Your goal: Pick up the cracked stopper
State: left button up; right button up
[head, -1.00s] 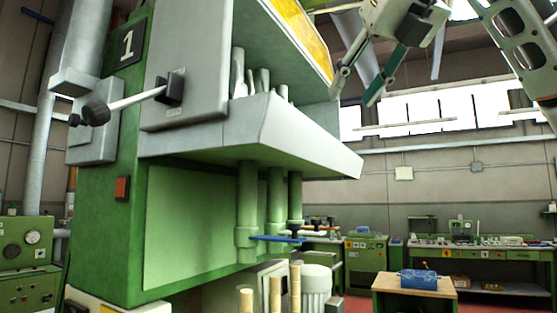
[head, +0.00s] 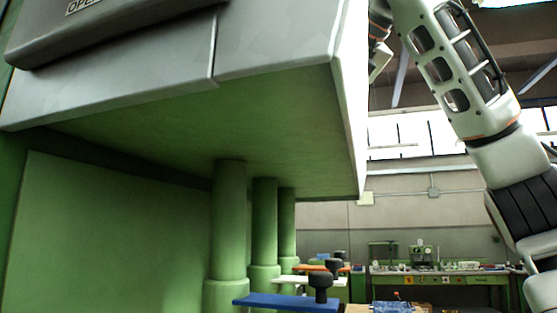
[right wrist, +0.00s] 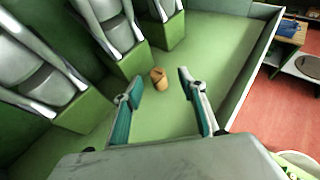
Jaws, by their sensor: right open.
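A tan cork stopper (right wrist: 159,80) stands on the green shelf floor in the right wrist view. A dark mark shows on its top, but I cannot tell for sure that it is a crack. My right gripper (right wrist: 160,76) is open, with its teal-padded fingers spread to either side of the stopper in the picture. The stopper appears beyond the fingertips and is not held. In the head view my right arm rises at the right, and its fingers are hidden behind the machine's housing. My left gripper is in no view.
Metal nozzles on green blocks (right wrist: 132,75) line the left and back of the shelf. A raised rim (right wrist: 250,80) bounds its right side, with red floor beyond. The machine's grey-green housing (head: 280,45) fills the head view's upper left. Green columns (head: 229,220) stand below it.

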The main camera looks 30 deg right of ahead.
jog(key=x, duration=0.4)
jog(key=p+x, duration=0.1)
jog(key=x, duration=0.1)
jog(key=shift+s+a+f, duration=0.1)
jog(key=shift+a+f, duration=0.2)
jog(key=shift+a, duration=0.1)
jog(key=shift+w+f, duration=0.2)
jog(key=shift+w, duration=0.25)
jog(key=c, duration=0.8)
